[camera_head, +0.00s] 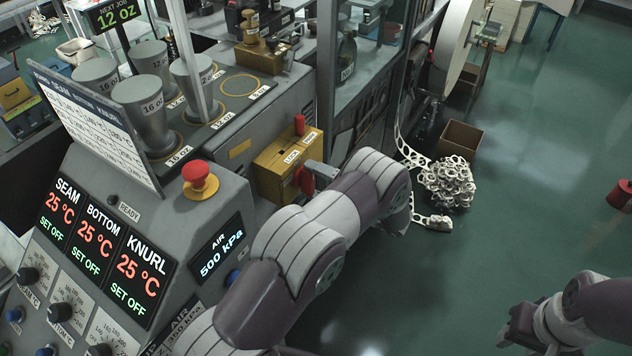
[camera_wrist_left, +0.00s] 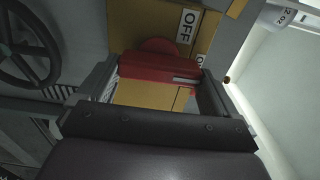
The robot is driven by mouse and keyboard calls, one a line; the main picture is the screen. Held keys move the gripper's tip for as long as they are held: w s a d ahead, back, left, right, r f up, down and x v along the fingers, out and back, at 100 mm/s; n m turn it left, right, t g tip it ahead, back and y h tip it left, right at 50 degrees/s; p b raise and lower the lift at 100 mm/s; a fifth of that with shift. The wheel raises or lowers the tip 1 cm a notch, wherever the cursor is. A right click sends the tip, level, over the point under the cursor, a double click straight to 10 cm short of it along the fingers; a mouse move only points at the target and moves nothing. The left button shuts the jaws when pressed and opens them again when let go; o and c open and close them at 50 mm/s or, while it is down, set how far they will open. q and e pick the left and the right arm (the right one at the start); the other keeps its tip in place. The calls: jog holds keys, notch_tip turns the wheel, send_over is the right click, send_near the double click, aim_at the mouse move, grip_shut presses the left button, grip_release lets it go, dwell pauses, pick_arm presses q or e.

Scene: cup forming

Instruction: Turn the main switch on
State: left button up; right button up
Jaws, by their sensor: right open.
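The main switch is a red handle (camera_head: 305,180) on the right face of a yellow box (camera_head: 275,172) on the machine's side. In the left wrist view the red handle (camera_wrist_left: 160,67) lies crosswise between the fingers of my left gripper (camera_wrist_left: 158,88), beside an OFF label. The handle's ends are close to both fingers; I cannot tell whether they press on it. In the head view my left gripper (camera_head: 318,172) is at the handle, partly hidden by my left arm. My right gripper (camera_head: 520,328) is open and empty at the lower right, away from the machine.
A red padlock-like part (camera_head: 299,125) sits on top of the yellow box. A red emergency button (camera_head: 200,177) and the SEAM, BOTTOM and KNURL displays (camera_head: 98,240) are on the panel. A cardboard box (camera_head: 460,140) and a scrap pile (camera_head: 448,183) lie behind.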

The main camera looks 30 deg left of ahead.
pick_arm(q)
jog(key=shift+o, duration=0.2)
jog(key=shift+w+a, duration=0.1)
jog(key=s+d+b, duration=0.1)
jog(key=d+b, duration=0.3)
jog(key=d, duration=0.8)
jog(key=shift+d+b, duration=0.3)
jog(key=shift+d, duration=0.05)
